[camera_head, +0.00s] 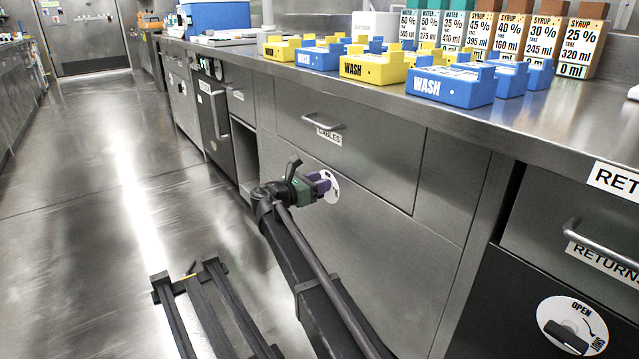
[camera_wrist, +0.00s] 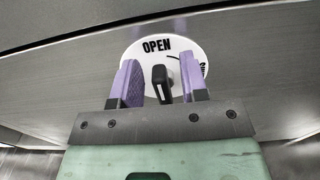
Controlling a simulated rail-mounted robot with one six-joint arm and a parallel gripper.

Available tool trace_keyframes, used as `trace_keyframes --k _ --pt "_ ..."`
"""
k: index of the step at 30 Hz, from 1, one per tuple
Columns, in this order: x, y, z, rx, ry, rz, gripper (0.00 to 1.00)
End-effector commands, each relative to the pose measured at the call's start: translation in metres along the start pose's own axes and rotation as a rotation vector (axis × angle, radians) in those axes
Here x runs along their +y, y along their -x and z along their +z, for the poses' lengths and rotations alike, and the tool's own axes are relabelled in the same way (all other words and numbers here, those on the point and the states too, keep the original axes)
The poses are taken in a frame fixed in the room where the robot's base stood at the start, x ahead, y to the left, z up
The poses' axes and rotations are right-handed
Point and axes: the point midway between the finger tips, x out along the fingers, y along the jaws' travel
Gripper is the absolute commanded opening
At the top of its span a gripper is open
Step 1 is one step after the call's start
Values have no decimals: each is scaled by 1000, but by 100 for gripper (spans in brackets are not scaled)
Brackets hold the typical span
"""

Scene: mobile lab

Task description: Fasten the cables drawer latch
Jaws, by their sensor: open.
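The cables drawer (camera_head: 375,160) is under the counter in the head view, with a bar handle (camera_head: 322,123) and a CABLES label (camera_head: 329,137). It looks closed, its front level with the cabinet. Its latch is a white dial (camera_head: 332,190), partly hidden behind my gripper (camera_head: 319,186). In the wrist view the dial (camera_wrist: 150,50) reads OPEN at the top, and its black knob (camera_wrist: 162,83) stands roughly upright. My gripper (camera_wrist: 160,78) is open, with one purple finger on each side of the knob. I cannot tell whether either finger touches it.
A returns drawer (camera_head: 590,240) with its own OPEN dial (camera_head: 572,326) is at the right. Yellow and blue WASH blocks (camera_head: 450,84) and syrup boxes (camera_head: 527,45) stand on the counter (camera_head: 560,118). The floor aisle (camera_head: 90,170) at the left is clear.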

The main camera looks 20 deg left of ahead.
Motion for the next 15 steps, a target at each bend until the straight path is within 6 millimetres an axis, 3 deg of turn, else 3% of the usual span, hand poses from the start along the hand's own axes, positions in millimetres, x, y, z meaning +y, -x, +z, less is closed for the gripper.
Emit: trace_keyframes --k 7,15 --pt "0 -2 0 0 0 1 40" --pt "0 -2 0 1 0 0 1"
